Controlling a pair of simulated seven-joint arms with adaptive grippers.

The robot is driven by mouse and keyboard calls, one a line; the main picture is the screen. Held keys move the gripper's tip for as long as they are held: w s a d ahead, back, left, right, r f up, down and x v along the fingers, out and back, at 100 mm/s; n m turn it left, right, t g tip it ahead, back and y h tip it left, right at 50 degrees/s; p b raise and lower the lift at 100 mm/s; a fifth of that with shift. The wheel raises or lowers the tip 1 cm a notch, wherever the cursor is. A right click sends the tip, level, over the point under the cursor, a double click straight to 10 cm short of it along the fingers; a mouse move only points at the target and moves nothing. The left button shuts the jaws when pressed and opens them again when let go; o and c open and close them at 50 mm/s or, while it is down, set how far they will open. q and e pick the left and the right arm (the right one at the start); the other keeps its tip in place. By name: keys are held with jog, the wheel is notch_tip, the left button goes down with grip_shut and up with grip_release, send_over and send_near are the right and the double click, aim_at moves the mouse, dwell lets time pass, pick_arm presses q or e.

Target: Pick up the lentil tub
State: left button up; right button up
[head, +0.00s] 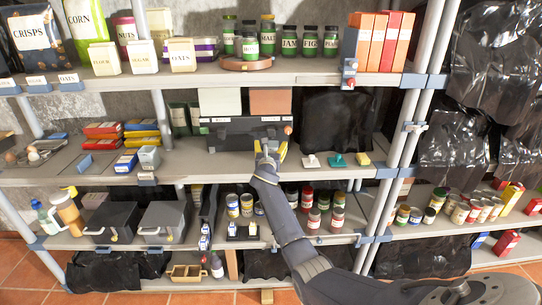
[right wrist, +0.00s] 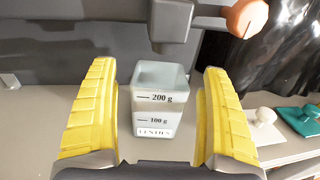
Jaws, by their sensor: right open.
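The lentil tub (right wrist: 152,115) is a small pale grey open-topped cup with 200 g and 100 g marks and a LENTILS label. In the right wrist view it stands upright on the shelf below a dark grey spout (right wrist: 170,28). My right gripper (right wrist: 155,80) is open, with one yellow finger on each side of the tub and gaps visible beside it. In the head view my right gripper (head: 269,149) reaches the middle shelf in front of the dark dispenser (head: 228,137) and mostly hides the tub. My left gripper is not in view.
An orange knob (right wrist: 247,18) sticks out at the dispenser's right. White and teal scoop-like items (head: 336,160) lie to the right on the shelf (head: 205,168). Another grey tub (head: 150,157) stands further left. Jars and boxes fill the shelf above.

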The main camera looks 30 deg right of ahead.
jog(key=shift+w+d, duration=0.45)
jog(key=shift+w, duration=0.1)
jog(key=c, duration=1.2)
jog(key=shift+c, duration=1)
jog(key=shift+r, duration=0.15)
